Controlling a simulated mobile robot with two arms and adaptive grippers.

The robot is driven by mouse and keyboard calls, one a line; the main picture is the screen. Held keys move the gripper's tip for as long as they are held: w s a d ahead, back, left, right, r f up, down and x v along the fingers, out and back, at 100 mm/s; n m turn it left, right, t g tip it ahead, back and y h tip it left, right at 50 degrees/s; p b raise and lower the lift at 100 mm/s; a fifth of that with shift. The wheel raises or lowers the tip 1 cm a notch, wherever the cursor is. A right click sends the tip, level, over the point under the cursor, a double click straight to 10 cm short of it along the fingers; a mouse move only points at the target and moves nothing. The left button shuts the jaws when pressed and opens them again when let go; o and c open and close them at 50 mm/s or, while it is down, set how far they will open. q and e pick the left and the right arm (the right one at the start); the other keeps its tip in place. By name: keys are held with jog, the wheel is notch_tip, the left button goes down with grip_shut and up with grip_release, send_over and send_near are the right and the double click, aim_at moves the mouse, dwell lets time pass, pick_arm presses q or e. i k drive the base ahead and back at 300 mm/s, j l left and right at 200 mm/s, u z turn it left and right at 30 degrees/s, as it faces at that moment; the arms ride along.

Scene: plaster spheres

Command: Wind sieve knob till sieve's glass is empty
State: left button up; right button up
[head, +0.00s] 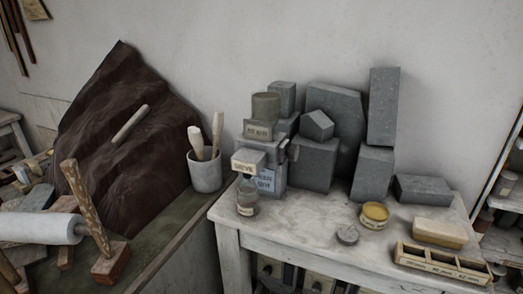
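The sieve (248,160) stands at the left end of the pale table, a grey block-like device with a white label reading "SIEVE" on its front. A dull cylindrical vessel (266,107) sits on its top; its contents cannot be made out. A small glass jar (247,198) with a label and a reddish band stands at the sieve's foot, on the table. I cannot clearly pick out the knob; small dark parts show on the sieve's right side. Neither of my grippers is in view.
Grey stone blocks (316,163) stand close behind and right of the sieve. A yellow-topped tin (374,215), a small grey lid (347,235), a tan block (439,233) and a wooden compartment tray (442,264) lie to the right. A tool cup (205,172) and mallet (88,210) are left.

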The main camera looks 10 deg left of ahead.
aim_at(292, 152)
jog(key=l+u, duration=0.25)
jog(key=l, duration=0.25)
jog(key=k+l+u, duration=0.2)
jog(key=l, duration=0.3)
jog(key=l+u, duration=0.25)
jog(key=l, duration=0.2)
